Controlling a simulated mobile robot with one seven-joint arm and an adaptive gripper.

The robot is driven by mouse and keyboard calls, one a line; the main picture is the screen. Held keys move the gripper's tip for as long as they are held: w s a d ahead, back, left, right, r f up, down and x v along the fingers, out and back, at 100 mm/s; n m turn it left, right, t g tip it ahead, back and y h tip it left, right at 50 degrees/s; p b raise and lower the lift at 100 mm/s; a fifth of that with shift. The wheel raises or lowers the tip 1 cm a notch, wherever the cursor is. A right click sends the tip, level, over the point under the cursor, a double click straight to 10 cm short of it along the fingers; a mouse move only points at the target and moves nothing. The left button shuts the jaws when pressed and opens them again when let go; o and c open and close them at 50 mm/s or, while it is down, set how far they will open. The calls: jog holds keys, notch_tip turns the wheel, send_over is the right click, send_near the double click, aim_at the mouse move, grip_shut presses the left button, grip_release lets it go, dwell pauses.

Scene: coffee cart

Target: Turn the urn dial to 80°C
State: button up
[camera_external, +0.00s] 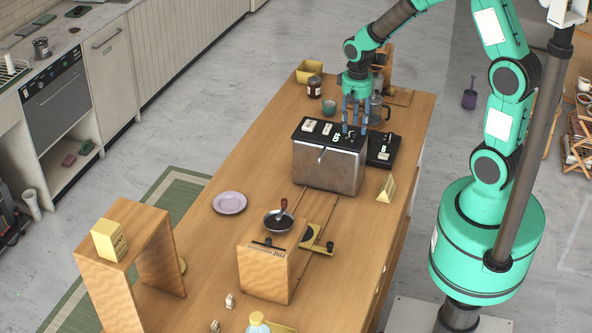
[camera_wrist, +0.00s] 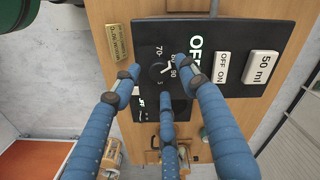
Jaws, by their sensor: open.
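The urn is a metal box (camera_external: 325,168) with a black control panel on top, standing on the wooden counter. In the wrist view the panel (camera_wrist: 290,38) carries a black round dial (camera_wrist: 158,71) with a white pointer mark on the side of the higher numbers. A 70 shows beside it; the nearby numbers are partly covered, so I cannot read the exact setting. My gripper (camera_external: 353,134) has three blue fingers pointing down over the panel's right end. In the wrist view my gripper (camera_wrist: 160,78) is open, its fingertips spread around the dial; contact is unclear.
A second black device (camera_external: 385,148) stands close right of the urn. A glass carafe (camera_external: 377,112) and teal cup (camera_external: 329,107) stand behind.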

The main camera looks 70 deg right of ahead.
aim_at(354, 132)
notch_tip(354, 132, up, 10)
dwell(0.5)
jog(key=shift+r, duration=0.1)
dwell(0.4)
jog(key=s+a+r+n+t+b, duration=0.1)
jog(key=s+a+r+n+b, duration=0.15)
jog(key=a, duration=0.35)
jog(key=s+a+r+n+t+b, duration=0.2)
jog(key=s+a+r+b, duration=0.15)
jog(key=a, duration=0.35)
jog(key=s+a+n+t+b, duration=0.2)
jog(key=s+a+n+b, duration=0.3)
jog(key=s+a, duration=0.4)
jog(key=shift+s+f+t, duration=0.2)
jog(key=shift+s+t, duration=0.1)
jog(key=shift+s, duration=1.25)
jog(key=shift+c, duration=0.3)
dwell(0.7)
